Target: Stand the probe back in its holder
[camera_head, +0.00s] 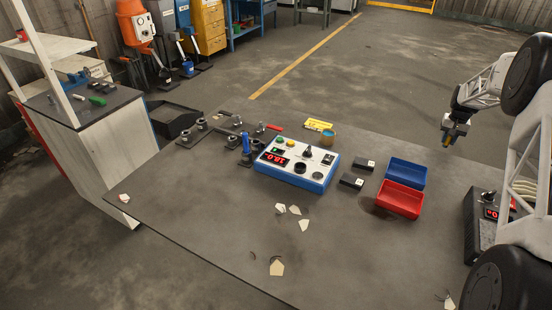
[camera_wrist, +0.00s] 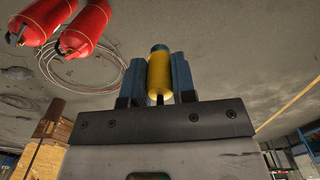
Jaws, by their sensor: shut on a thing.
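My gripper (camera_head: 447,143) hangs high at the right, beyond the right part of the table. In the wrist view my gripper (camera_wrist: 158,90) is shut on a yellow cylinder with a dark blue-green end, which appears to be the probe (camera_wrist: 160,72). The probe lies between the two blue fingers, apart from the table. A blue and white control box (camera_head: 297,165) with a red number display, knobs and buttons sits mid-table. A blue upright piece (camera_head: 246,143) stands at its left end; I cannot tell whether it is the holder.
A blue bin (camera_head: 406,172) and a red bin (camera_head: 399,199) sit right of the control box. The table's front left is mostly clear.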

